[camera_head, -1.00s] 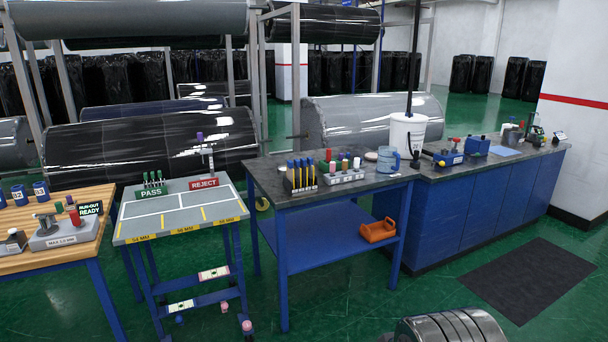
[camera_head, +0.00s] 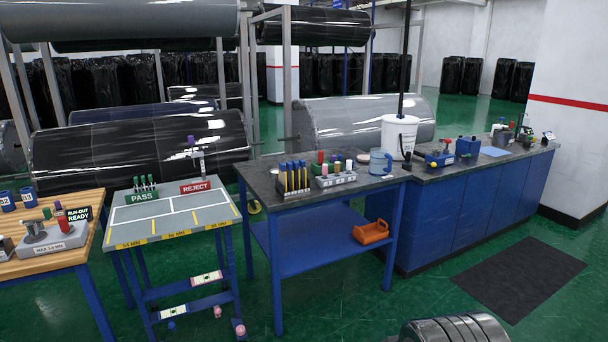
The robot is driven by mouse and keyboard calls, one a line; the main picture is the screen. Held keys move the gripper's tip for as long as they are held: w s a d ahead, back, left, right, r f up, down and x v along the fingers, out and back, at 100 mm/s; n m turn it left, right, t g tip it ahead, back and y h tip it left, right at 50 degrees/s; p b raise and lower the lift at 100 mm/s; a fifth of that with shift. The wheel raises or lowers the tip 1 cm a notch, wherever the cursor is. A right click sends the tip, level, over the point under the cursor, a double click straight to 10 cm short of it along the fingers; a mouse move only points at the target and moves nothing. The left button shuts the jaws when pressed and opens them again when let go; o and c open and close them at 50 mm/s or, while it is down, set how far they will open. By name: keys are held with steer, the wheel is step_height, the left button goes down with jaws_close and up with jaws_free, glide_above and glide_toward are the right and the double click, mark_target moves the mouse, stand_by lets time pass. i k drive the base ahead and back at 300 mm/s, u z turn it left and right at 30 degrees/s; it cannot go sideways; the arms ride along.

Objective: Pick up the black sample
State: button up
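I cannot single out a black sample for certain. A grey holder (camera_head: 334,177) with several small upright pieces, red, green and pale-topped among them, stands on the dark-topped table (camera_head: 345,195). A grey block (camera_head: 52,240) marked MAX 2.0 MM, with a red piece and a metal spool-like part, sits on the wooden bench (camera_head: 50,263) at the left. The grey sorting table (camera_head: 175,212) has a green PASS sign, a red REJECT sign and empty marked lanes. My gripper is not in view.
An orange bin (camera_head: 371,232) is on the lower shelf. Large wrapped rolls (camera_head: 140,150) lie behind. Green floor and a dark mat (camera_head: 520,278) are clear.

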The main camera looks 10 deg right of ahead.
mark_target(296, 172)
steer(key=z, duration=1.15)
steer(key=i, duration=1.95)
steer(key=u, duration=1.75)
